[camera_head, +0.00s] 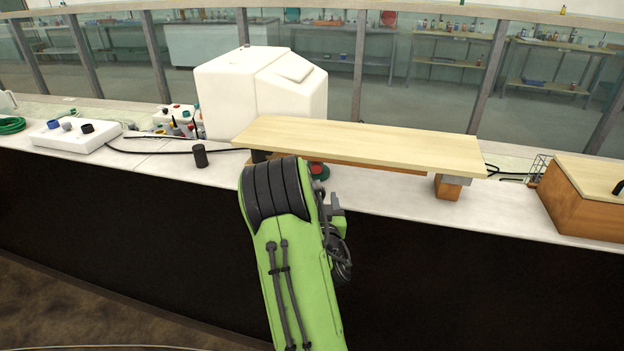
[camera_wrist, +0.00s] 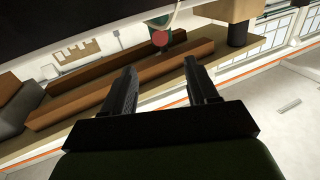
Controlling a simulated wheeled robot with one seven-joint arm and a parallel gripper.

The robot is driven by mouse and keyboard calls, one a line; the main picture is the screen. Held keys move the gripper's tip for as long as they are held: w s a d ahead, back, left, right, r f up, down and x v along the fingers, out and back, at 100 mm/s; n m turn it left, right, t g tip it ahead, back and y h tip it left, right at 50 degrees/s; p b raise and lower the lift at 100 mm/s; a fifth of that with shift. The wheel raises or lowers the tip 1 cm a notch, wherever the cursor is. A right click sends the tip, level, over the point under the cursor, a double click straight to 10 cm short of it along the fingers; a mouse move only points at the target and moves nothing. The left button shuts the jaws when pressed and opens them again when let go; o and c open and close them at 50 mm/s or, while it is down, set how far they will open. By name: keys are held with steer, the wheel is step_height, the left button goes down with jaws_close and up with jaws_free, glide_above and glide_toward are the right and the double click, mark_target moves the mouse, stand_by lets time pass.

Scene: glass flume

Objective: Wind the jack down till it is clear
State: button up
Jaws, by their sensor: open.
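The jack shows in part in the head view as a small green and red body (camera_head: 318,171) under the pale wooden board (camera_head: 370,143), beside my wrist. In the wrist view the jack (camera_wrist: 158,22) is green with a round red knob (camera_wrist: 160,38), just beyond my fingertips. My gripper (camera_wrist: 163,70) is open, its two black fingers apart with nothing between them. The knob lies ahead of the gap, and the fingers appear not to touch it. My arm hides the gripper in the head view. Whether the jack's top touches the board is hidden.
A wooden block (camera_head: 447,188) stands under the board's right end. Brown timber beams (camera_wrist: 120,85) lie near the jack. A white tank (camera_head: 258,95) stands behind, a black cylinder (camera_head: 200,156) left, and a wooden box (camera_head: 590,200) right. The bench front is mostly clear.

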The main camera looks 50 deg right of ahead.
mark_target(317, 170)
steer(key=p+x, duration=0.6)
steer(key=x, duration=0.5)
steer(key=shift+w+d+r, duration=0.1)
steer(key=shift+w+r, duration=0.1)
steer(key=shift+w+d+f, duration=0.15)
steer(key=shift+w+d, duration=0.25)
steer(key=shift+d, duration=0.05)
steer(key=shift+c, duration=0.3)
steer(key=c, duration=1)
steer(key=n, duration=0.4)
steer(key=shift+n, duration=0.3)
